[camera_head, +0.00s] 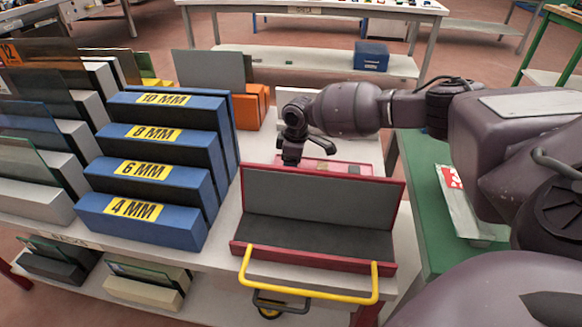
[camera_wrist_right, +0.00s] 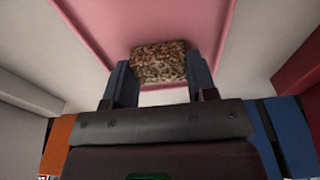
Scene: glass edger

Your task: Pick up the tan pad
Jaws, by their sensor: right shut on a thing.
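The tan pad (camera_wrist_right: 160,62) is a small block with a speckled brown and tan face in the right wrist view. My right gripper (camera_wrist_right: 157,76) is shut on it, one finger at each side. Behind the pad is a pink tray surface (camera_wrist_right: 90,22); I cannot tell whether the pad touches it. In the head view my right gripper (camera_head: 290,160) points down behind the upright grey panel of the red-framed stand. The panel hides the fingertips and the pad there. My left gripper is not in view.
The red-framed stand (camera_head: 317,256) with a yellow handle (camera_head: 310,288) is in front of my right gripper. Blue stepped blocks (camera_head: 150,172) marked in millimetres stand to the left. A green table (camera_head: 425,190) is at the right.

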